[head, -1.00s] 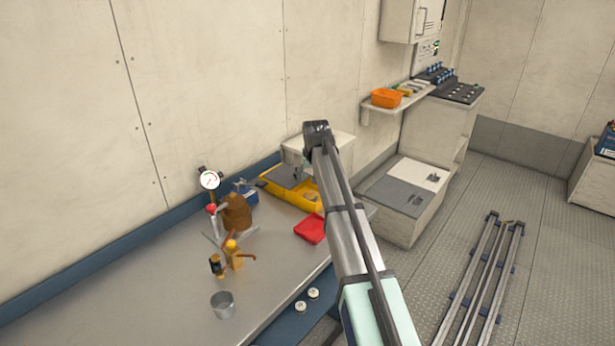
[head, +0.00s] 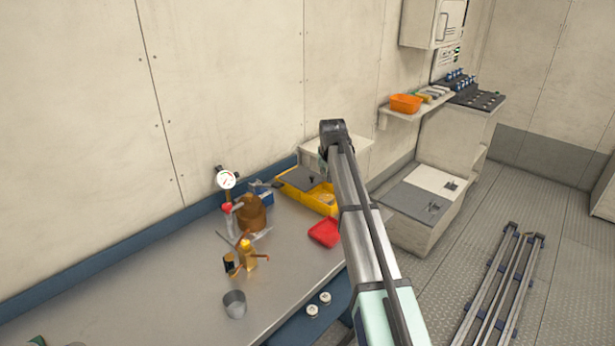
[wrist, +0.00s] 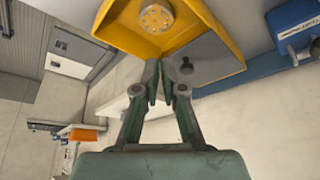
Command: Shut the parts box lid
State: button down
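The parts box is a yellow open-topped box (head: 326,206) at the back of the bench, by the wall. A grey lid panel (head: 301,178) with a small dark knob covers its left part; the right part is open. In the wrist view the yellow box (wrist: 120,28) fills the top, with a round perforated disc inside, and the grey lid (wrist: 208,62) lies to the right. My gripper (wrist: 153,72) has its fingertips together and empty, beside the lid's knob in the picture. I cannot tell whether they touch the lid. In the head view my arm hides the fingers.
A red tray (head: 325,232) lies in front of the box. A brown jug-like object (head: 251,213), a dial gauge (head: 226,180), a brass fitting (head: 246,257) and a metal cup (head: 235,304) stand to the left. The front left of the bench is mostly clear.

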jog(key=w+a+r+n+b, duration=0.1)
jog(key=w+a+r+b, duration=0.1)
jog(key=w, duration=0.5)
notch_tip(320, 180, up, 4)
jog(key=n+g+y, duration=0.1)
jog(key=n+y, duration=0.1)
jog(key=n, duration=0.2)
send_over(306, 178)
jog(key=d, duration=0.1)
jog(key=f, duration=0.3)
jog(key=w+a+f+n+p, duration=0.1)
jog(key=f, duration=0.2)
jog(key=a+f+n, duration=0.1)
jog(key=f, duration=0.2)
jog(key=shift+w+a+p, duration=0.1)
jog(key=shift+w+p, duration=0.2)
jog(key=shift+w, duration=0.05)
jog(key=s, duration=0.1)
jog(key=s+d, duration=0.1)
jog(key=s+p, duration=0.1)
jog(key=shift+d+f, duration=0.3)
jog(key=shift+d, duration=0.1)
jog(key=shift+s+d+f, duration=0.15)
jog(key=shift+f, duration=0.05)
